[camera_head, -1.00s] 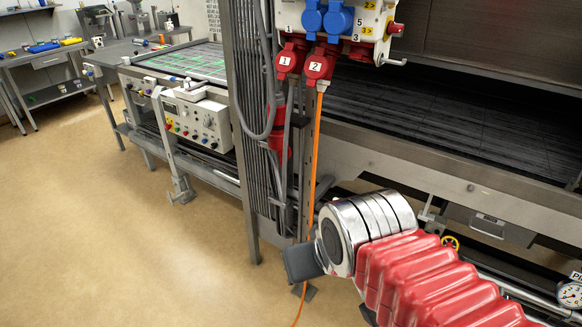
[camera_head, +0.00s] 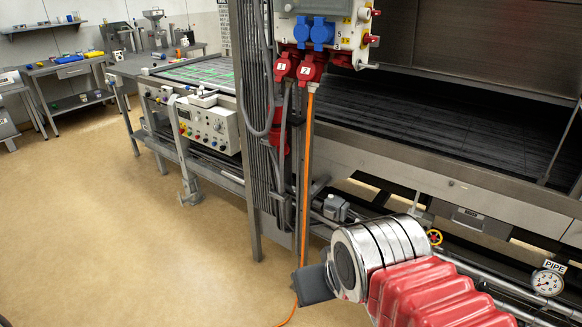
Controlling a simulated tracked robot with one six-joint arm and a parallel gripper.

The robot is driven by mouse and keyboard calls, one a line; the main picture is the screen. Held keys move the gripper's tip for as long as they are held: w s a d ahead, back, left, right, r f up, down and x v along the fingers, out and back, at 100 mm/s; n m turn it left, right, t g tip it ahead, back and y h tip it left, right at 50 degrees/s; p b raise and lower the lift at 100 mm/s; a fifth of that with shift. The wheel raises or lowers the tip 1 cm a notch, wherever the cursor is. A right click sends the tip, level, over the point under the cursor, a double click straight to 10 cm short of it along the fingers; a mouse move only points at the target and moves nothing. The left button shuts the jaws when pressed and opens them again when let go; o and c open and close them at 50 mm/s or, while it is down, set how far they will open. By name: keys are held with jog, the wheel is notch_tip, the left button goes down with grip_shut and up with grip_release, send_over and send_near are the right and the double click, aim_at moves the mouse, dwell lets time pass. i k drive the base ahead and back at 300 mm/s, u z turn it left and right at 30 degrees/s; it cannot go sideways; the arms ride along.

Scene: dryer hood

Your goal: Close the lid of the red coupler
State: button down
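A red coupler (camera_head: 278,138) hangs low among the grey cables beside the steel post, below the socket box. Cables and the post partly cover it, and I cannot tell how its lid stands. Two red connectors, marked 1 (camera_head: 285,66) and 2 (camera_head: 310,70), are at the underside of the box; an orange cable runs down from number 2. My gripper (camera_head: 315,284) shows only as a dark block at the end of my silver and red arm, below and apart from the coupler. Its fingers cannot be made out.
The socket box (camera_head: 325,25) also carries blue sockets. A steel post (camera_head: 247,150) stands left of the cables. The dark dryer bed (camera_head: 430,120) fills the right. A control box (camera_head: 208,125) is at left. A pressure gauge (camera_head: 547,283) is low right. Floor at left is clear.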

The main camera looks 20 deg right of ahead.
aim_at(286, 148)
jog(key=u, duration=0.25)
jog(key=i, duration=1.3)
jog(key=u, duration=0.4)
